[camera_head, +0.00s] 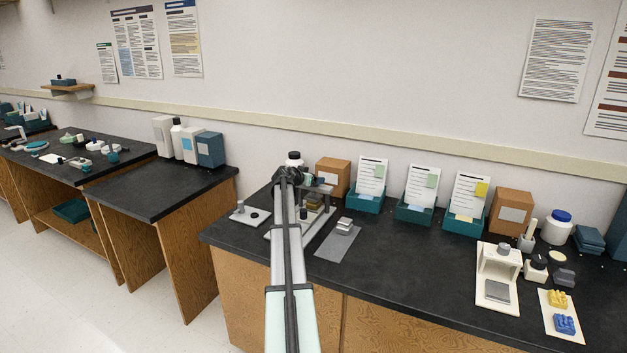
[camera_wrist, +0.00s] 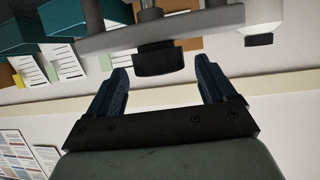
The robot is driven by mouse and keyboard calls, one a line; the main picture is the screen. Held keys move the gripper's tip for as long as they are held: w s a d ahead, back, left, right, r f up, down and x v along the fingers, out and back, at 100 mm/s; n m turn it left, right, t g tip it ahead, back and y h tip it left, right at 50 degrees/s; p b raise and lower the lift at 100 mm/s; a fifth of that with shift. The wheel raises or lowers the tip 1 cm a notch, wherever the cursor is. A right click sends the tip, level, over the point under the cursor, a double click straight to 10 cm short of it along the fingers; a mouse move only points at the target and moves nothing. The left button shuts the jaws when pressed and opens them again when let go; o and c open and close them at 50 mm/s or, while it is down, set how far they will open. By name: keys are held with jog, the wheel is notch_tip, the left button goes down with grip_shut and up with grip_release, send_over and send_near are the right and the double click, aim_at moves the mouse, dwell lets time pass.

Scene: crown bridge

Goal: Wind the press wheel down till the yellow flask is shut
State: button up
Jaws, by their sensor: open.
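The grey press (camera_head: 326,190) stands on the dark bench, partly hidden behind my arm. A dull yellow flask (camera_head: 313,204) sits low inside its frame; I cannot tell how far it is closed. My gripper (camera_head: 291,178) is at the top of the press. In the wrist view, the picture is upside down and the dark press wheel (camera_wrist: 160,60) juts from the grey crossbar (camera_wrist: 190,27). My open gripper (camera_wrist: 162,85) has one blue finger on each side of the wheel, with gaps visible at both sides. The finger tips reach about the wheel's level.
A white jar with a black lid (camera_head: 294,159) stands just behind the press. A white plate with small parts (camera_head: 250,213) lies left, and a grey mat with a pale block (camera_head: 339,241) lies right. A brown box (camera_head: 333,176) and teal card trays (camera_head: 366,201) stand behind.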

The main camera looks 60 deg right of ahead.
jog(key=v, duration=1.1)
jog(key=shift+a, duration=0.2)
